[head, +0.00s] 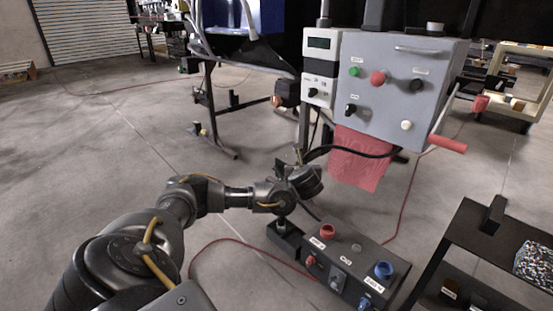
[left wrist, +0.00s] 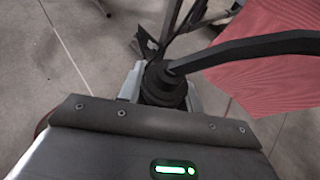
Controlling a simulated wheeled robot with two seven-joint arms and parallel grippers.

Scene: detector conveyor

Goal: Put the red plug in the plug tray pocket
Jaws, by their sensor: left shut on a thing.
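My left gripper (head: 284,212) points down over the black plug tray (head: 285,239), at the left end of a dark socket box. In the left wrist view, the gripper's (left wrist: 162,92) pale fingers are on both sides of a black round plug body (left wrist: 163,84). They are shut on it, and a thick black cable leaves its top to the right. I see no red on the held plug. Its lower end and the tray pocket are hidden, so I cannot tell whether it is inside the pocket. My right gripper is not in view.
The socket box (head: 345,265) has a red ring socket (head: 328,231) and a blue ring socket (head: 384,269). Behind stands a grey control panel (head: 395,85) with a red cloth (head: 357,160) below it. A black cart (head: 470,240) is at right.

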